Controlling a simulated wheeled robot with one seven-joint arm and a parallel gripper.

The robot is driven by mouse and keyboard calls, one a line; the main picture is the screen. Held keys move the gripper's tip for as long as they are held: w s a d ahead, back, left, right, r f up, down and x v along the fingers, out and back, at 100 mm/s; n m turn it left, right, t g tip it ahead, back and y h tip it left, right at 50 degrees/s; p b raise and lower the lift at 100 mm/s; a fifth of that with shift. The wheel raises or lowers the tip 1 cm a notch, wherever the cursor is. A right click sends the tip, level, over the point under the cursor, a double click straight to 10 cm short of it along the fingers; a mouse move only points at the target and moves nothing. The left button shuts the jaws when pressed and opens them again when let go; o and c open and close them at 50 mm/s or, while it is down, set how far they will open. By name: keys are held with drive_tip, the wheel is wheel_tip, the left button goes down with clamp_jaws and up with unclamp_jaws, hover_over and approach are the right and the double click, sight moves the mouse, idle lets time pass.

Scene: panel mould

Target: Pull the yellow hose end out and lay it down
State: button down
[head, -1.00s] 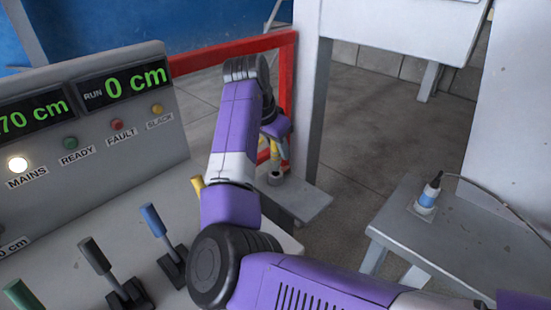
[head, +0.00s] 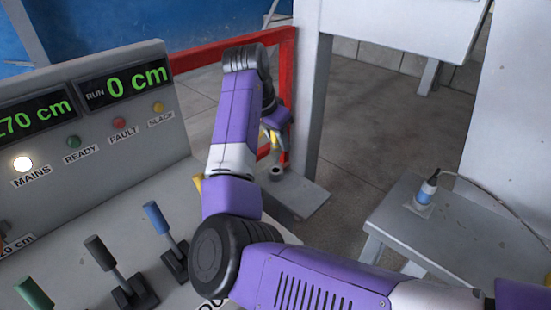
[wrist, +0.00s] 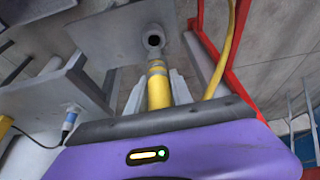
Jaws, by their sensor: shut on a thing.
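My gripper (wrist: 155,88) is shut on the yellow hose end (wrist: 157,92), which lies between its two grey fingers in the wrist view. A grey socket (wrist: 153,39) with an open dark hole is just beyond the hose tip. The hose end appears to be out of the hole, with its tip close to the rim; I cannot tell the exact gap. In the head view the socket (head: 276,173) sits on a low grey shelf, and my gripper (head: 273,140) is just above it, partly hidden by my wrist.
A yellow hose length (wrist: 226,58) runs beside a red frame (wrist: 212,62). A grey side bench (head: 455,235) at right carries a blue-and-white plug (head: 426,191) with a cable. A control panel with levers (head: 100,252) stands at left. A grey post (head: 308,95) rises behind the socket.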

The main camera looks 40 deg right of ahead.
drive_tip(key=shift+r+p, duration=1.85)
drive_tip(key=shift+r, duration=0.2)
